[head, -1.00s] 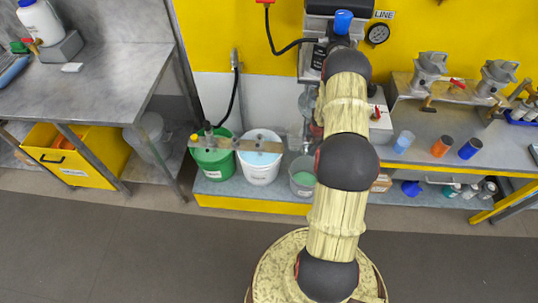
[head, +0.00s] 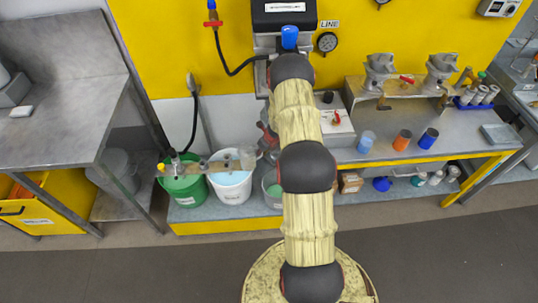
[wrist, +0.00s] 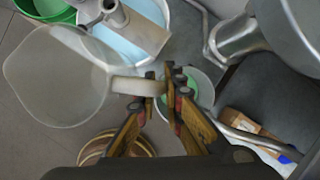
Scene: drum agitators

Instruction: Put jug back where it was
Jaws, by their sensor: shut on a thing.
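A clear, frosted jug (wrist: 58,78) hangs in my gripper (wrist: 164,92), at the left of the wrist view. The fingers are shut on its handle (wrist: 132,86). The jug looks empty and is seen from above at a slant, with floor behind it. In the head view my arm hides most of the gripper. Only a small red part (head: 267,136) shows left of the arm. The jug is hard to make out there. The grey bucket with green liquid (head: 271,188) is below the gripper and partly hidden by my arm; it also shows in the wrist view (wrist: 204,88).
A green bucket (head: 184,184) and a white bucket (head: 231,188) with pale blue liquid stand on the low shelf, under a metal bar. The bench at right holds blue and orange cups (head: 402,140) and metal fittings. A steel table (head: 70,115) is at left. The floor in front is clear.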

